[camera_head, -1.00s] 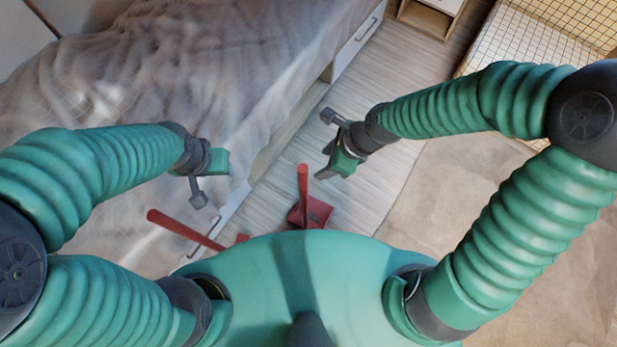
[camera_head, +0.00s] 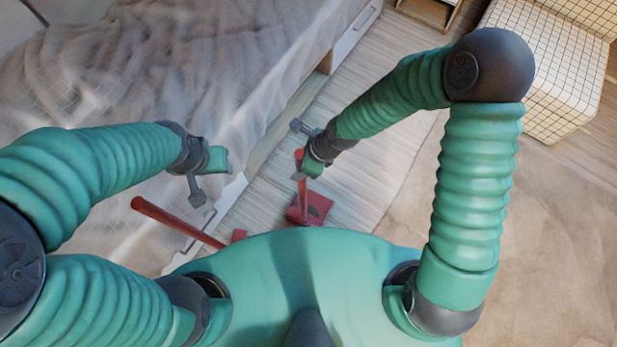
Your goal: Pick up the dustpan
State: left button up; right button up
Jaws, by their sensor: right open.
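The red dustpan (camera_head: 316,206) is on the floor beside the bed, its thin handle rising toward the camera. My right gripper (camera_head: 301,150) is open at the top of this handle; the handle's upper end shows beside its jaws. Whether they touch, I cannot tell. A second red handle (camera_head: 178,221) slants at the left; its lower end is partly hidden by my body. My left gripper (camera_head: 211,182) is open and empty over the bed's edge, apart from both red handles.
The bed (camera_head: 150,80) with a rumpled grey cover fills the left, with a white drawer front (camera_head: 355,40) along its side. A checked seat (camera_head: 535,75) stands at the upper right. Rug and wooden floor on the right are clear.

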jog(key=shift+s+r, duration=0.1)
jog(key=shift+s, duration=0.05)
jog(key=c, duration=0.4)
grip_shut()
dwell(0.7)
